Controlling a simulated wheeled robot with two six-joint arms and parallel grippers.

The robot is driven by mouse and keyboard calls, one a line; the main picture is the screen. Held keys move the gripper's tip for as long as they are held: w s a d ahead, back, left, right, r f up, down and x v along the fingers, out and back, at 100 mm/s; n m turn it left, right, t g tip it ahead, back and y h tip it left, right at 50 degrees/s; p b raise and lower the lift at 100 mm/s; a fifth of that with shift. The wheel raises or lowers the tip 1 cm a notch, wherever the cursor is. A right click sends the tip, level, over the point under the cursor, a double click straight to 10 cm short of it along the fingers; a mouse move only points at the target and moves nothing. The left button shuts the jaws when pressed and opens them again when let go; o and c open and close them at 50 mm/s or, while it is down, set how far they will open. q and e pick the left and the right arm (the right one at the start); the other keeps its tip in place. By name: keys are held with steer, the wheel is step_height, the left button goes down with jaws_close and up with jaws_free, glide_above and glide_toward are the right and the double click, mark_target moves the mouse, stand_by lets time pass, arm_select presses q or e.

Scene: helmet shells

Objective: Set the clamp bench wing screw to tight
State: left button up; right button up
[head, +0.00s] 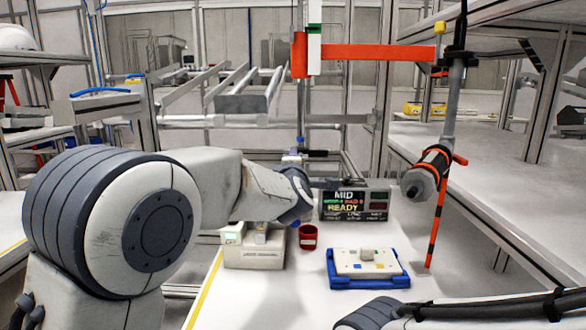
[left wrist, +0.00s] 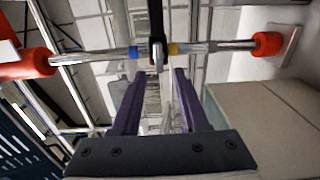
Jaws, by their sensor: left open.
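The likely wing screw is a black lever piece (left wrist: 157,50) on a silver post in the left wrist view, between a blue and a yellow band. The post seems to be the upright one in the head view, where a dark lever (head: 318,153) sticks out to the right. My left gripper (left wrist: 156,72) is open, its two purple fingers pointing toward the black piece with nothing between them. A gap seems to remain, but its depth is hard to tell. My right gripper is not in view.
A display box (head: 354,202) reads "MID" and "READY". A red cup (head: 308,238), a pale box (head: 255,256) and a blue tray (head: 368,282) are on the white bench. An orange beam (head: 375,52) crosses above.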

arm_select(q)
steer(key=s, duration=0.9)
steer(key=shift+r, duration=0.1)
